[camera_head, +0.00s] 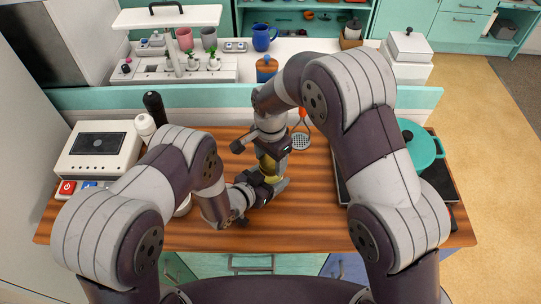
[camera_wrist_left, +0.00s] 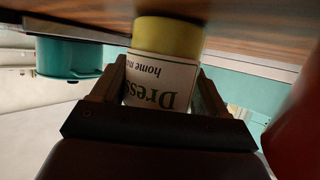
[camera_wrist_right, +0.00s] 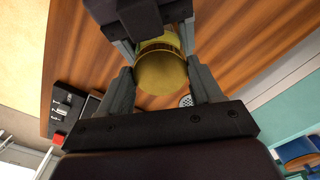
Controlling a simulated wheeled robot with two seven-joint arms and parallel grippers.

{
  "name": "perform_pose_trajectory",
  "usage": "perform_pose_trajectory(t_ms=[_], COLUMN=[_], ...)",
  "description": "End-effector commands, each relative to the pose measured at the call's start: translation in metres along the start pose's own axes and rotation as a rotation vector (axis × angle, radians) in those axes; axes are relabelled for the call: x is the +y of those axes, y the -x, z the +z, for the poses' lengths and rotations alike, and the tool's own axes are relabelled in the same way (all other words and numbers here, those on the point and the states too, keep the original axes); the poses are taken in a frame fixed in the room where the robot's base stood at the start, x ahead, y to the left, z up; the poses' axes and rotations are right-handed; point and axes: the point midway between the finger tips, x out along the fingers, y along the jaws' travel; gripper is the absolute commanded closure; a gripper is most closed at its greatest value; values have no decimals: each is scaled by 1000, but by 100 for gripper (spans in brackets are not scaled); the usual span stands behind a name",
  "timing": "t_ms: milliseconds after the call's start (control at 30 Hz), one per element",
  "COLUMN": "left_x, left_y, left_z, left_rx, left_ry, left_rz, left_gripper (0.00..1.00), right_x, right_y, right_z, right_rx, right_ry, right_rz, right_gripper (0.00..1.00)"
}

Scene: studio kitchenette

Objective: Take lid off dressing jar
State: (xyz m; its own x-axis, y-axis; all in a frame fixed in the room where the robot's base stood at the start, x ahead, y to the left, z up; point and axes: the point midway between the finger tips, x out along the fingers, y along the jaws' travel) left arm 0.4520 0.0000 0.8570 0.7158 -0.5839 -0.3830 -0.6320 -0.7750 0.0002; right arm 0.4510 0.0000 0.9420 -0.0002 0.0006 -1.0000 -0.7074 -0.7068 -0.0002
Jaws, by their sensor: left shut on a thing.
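The dressing jar (camera_head: 270,168) stands at the middle of the wooden counter, mostly covered by my grippers. My right gripper (camera_head: 270,150) is directly above the jar, pointing down. In the right wrist view its fingers (camera_wrist_right: 160,78) are apart on either side of the jar's gold lid (camera_wrist_right: 162,73), seemingly with small gaps. The lid appears to be on the jar.
A slotted utensil (camera_head: 301,141) lies right of the jar. A teal pot (camera_head: 420,145) stands on the hob at the right. A white appliance (camera_head: 100,150) and a dark-topped bottle (camera_head: 154,105) are at the left. The counter's front edge is close to my left gripper.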

Motion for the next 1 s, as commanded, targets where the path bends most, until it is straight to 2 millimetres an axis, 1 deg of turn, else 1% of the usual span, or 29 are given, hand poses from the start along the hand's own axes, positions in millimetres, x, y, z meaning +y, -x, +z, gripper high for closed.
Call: perform_pose_trajectory(t_ms=[33,100,267,333,367,500,600,633,733,967,1000], left_x=[0,0,0,0,0,0,0,0,0,0,0], left_y=[0,0,0,0,0,0,0,0,0,0,0], left_z=[-1,-1,-1,-1,-1,-1,-1,-1,-1,-1,-1], left_rx=[2,2,2,2,2,2,2,2,2,1,1], left_ry=[-1,0,0,0,0,0,0,0,0,1,1], left_rz=[0,0,0,0,-1,-1,-1,-1,-1,-1,-1], left_gripper=[100,100,100,100,100,100,100,100,100,100,100], right_x=[0,0,0,0,0,0,0,0,0,0,0], right_y=[0,0,0,0,0,1,1,1,1,1,1], right_z=[0,0,0,0,0,0,0,0,-1,-1,-1], right_rx=[0,0,0,0,0,0,0,0,0,0,0], right_ry=[0,0,12,99,167,562,775,819,888,891,891], right_rz=[0,0,0,1,1,0,0,0,0,1,1], right_gripper=[53,74,75,75,75,75,75,75,75,75,28])
